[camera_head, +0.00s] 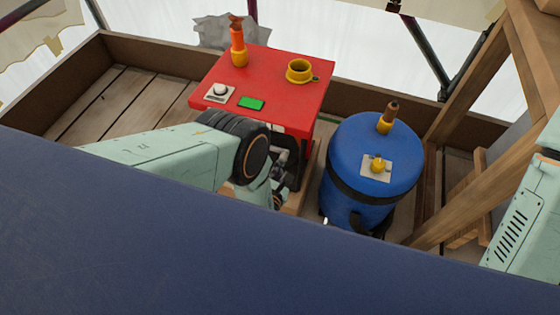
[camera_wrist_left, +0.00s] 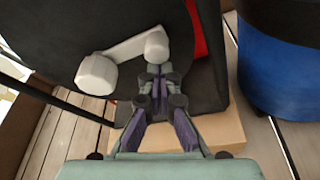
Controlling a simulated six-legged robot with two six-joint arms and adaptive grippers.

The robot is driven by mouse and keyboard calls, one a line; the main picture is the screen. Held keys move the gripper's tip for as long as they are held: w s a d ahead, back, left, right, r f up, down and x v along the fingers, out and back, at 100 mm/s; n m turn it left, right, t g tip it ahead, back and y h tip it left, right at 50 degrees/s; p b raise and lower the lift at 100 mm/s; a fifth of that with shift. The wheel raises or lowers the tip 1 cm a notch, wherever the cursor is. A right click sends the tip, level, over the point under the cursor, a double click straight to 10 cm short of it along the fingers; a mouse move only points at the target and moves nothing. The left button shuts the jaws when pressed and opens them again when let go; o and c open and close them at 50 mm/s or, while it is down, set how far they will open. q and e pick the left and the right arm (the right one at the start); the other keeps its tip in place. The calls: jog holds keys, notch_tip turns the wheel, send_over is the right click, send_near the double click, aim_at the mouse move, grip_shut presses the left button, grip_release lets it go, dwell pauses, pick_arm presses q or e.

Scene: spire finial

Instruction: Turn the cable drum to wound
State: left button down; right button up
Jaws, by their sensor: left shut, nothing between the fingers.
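A dark, rounded drum-like body (camera_wrist_left: 90,25) with a pale grey crank handle fills the upper left of the left wrist view; I take it to be the cable drum. The crank has a round knob (camera_wrist_left: 97,74) at its left end and a hub (camera_wrist_left: 156,46) at its right end. My left gripper (camera_wrist_left: 157,75) is shut and empty, its tips just below the hub; I cannot tell whether they touch it. In the head view my left gripper (camera_head: 279,190) is low in front of the red cabinet (camera_head: 290,90), partly hidden by its wrist. My right gripper is out of view.
A blue barrel (camera_head: 345,190) stands close to the right of the cabinet. The cabinet top carries an orange-handled piece (camera_head: 238,45), a yellow ring (camera_head: 299,70), a white knob (camera_head: 220,90) and a green block (camera_head: 251,103). Wooden beams (camera_head: 490,130) stand at right.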

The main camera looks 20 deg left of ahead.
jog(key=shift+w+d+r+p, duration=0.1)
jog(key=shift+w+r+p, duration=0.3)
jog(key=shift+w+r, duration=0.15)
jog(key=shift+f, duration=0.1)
